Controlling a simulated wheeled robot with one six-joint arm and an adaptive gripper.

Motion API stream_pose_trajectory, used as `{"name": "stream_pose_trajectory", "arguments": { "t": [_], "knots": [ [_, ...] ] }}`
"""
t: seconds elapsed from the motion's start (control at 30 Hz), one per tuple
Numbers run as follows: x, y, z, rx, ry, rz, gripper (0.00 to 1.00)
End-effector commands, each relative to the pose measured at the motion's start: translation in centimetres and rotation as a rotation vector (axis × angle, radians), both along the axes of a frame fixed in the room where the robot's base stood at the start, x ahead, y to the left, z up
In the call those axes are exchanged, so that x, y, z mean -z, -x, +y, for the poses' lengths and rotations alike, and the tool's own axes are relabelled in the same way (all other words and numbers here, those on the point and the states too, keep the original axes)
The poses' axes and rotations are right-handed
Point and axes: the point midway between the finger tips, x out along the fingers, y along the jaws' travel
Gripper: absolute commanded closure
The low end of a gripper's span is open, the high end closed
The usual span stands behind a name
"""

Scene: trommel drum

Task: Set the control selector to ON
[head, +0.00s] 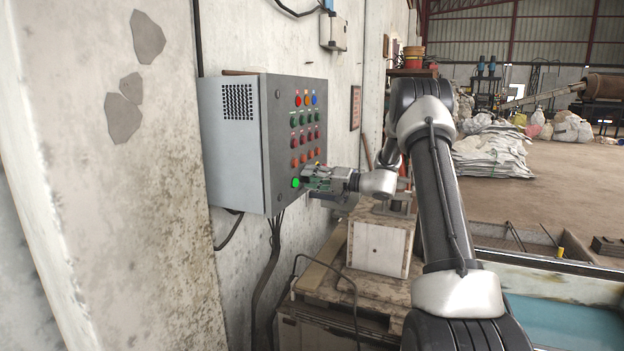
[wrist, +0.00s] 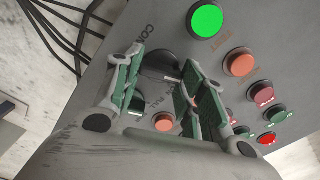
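The control selector (wrist: 163,62) is a dark round knob on the grey panel, partly hidden by my fingers. A partly covered label beginning "CON" is printed beside it. In the wrist view my gripper (wrist: 160,70) has its two green-padded fingers apart, with the selector showing in the gap between them. I cannot tell whether either finger touches it, or which way the selector points. In the head view my gripper (head: 306,178) is at the lower part of the control box (head: 235,150) front and hides the selector.
A lit green button (wrist: 207,20) is close to the selector; it also shows in the head view (head: 296,183). Orange (wrist: 240,63) and red buttons lie beside my right finger. Cables (head: 268,270) hang below the box. A white block (head: 378,248) stands on a cabinet below my arm.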

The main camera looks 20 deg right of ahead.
Motion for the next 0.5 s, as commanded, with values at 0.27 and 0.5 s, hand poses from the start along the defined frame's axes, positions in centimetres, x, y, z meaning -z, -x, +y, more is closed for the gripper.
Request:
{"name": "stream_pose_trajectory", "arguments": {
  "t": [0.27,0.5],
  "knots": [
    [0.05,0.01,-0.03,0.0,-0.005,0.006,0.83],
    [0.11,0.01,-0.05,0.001,-0.059,0.061,0.83]
  ]
}}
